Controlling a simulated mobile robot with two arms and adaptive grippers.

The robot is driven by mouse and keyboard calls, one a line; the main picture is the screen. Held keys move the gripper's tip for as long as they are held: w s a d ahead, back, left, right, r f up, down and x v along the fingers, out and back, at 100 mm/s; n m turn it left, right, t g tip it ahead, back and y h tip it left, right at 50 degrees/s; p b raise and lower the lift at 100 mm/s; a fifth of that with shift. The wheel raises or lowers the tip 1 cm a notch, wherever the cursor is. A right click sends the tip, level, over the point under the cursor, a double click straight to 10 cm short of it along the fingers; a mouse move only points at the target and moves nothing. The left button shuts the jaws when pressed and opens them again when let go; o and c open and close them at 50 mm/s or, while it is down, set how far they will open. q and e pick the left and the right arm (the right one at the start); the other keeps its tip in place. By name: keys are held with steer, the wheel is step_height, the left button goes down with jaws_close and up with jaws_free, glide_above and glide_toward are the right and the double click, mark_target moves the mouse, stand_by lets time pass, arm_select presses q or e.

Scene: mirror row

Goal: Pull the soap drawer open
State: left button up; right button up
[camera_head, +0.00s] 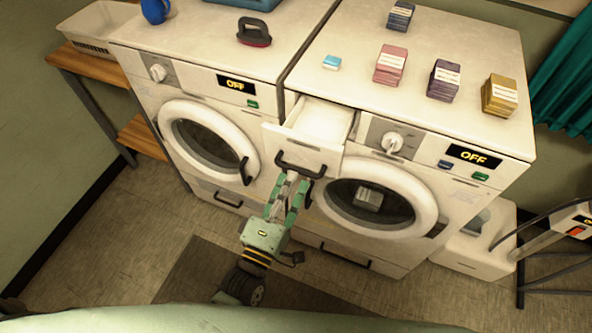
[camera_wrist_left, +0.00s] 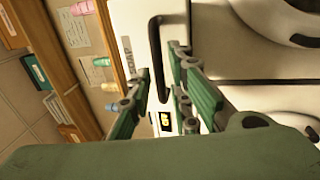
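The soap drawer (camera_head: 322,120) is at the upper left of the right washing machine (camera_head: 421,78). It is pulled out, and its pale, empty-looking inside shows from above. Its black bar handle (camera_head: 310,165) is on the drawer front. My left gripper (camera_head: 292,183) is at this handle, coming from below and in front. In the left wrist view the handle (camera_wrist_left: 156,45) runs between the two spread fingers of the gripper (camera_wrist_left: 160,68), with gaps visible beside it. A label reading SOAP (camera_wrist_left: 127,60) shows beside the handle. My right gripper is in neither view.
The left washing machine (camera_head: 190,70) stands alongside, with its round door (camera_head: 208,142) shut. The right machine's round door (camera_head: 376,205) is shut below the drawer. Several stacked boxes (camera_head: 390,64) and an iron-like object (camera_head: 254,32) stand on top. A stool (camera_head: 550,250) is at right.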

arm_select(q)
steer(key=v, duration=0.7)
steer(key=shift+s, duration=0.35)
steer(key=shift+a+f, duration=0.1)
steer(key=shift+f, duration=0.05)
steer(key=s+a+f+m+g+y, duration=0.1)
steer(key=s+a+f+m+g, duration=0.15)
steer(key=f, duration=0.85)
steer(key=s+a+f+m+g+y, duration=0.15)
steer(key=f+m+g, duration=0.25)
steer(key=f, duration=0.7)
steer(key=s+a+f+m+g+y, duration=0.1)
steer(key=s+a+f+m+g, duration=0.2)
steer(key=f, duration=0.8)
steer(key=s+a+f+m+g+y, duration=0.1)
steer(key=s+a+f+m+g, duration=0.1)
steer(key=s+f, duration=0.3)
steer(key=s+a+f+m+g+b, duration=0.1)
steer(key=s+a+f+m+g, duration=0.2)
steer(key=s, duration=0.7)
steer(key=s+a+f+m+g+y, duration=0.1)
steer(key=s+a+f+m+g, duration=0.1)
steer(key=s+f, duration=0.6)
steer(key=shift+a+g+y, duration=0.35)
steer(key=shift+a+g, duration=0.4)
steer(key=shift+a, duration=0.3)
